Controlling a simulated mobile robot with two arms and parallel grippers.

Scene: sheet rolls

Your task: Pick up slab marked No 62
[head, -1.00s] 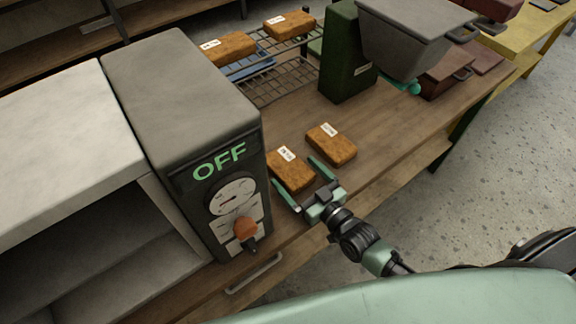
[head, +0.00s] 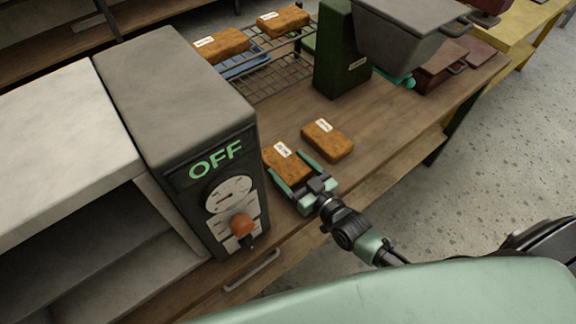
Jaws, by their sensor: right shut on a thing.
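Two brown slabs with white labels lie on the wooden worktop. My right gripper (head: 288,163) has its green fingers on either side of the nearer slab (head: 289,169) and is shut on it. This slab seems to rest on the worktop still; I cannot tell any lift. The other slab (head: 328,143) lies just to the right, apart from the fingers. Two more labelled slabs, one on the left (head: 221,46) and one on the right (head: 283,21), are on the wire rack. The label numbers are too small to read, so I cannot tell which is No 62. My left gripper is out of view.
A dark machine (head: 180,90) with a green OFF sign and an orange knob stands close on the left. A dark green stand (head: 340,55) with a grey hopper (head: 405,40) is behind. The wire rack (head: 275,80) is at the back. The worktop (head: 400,120) is clear to the right.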

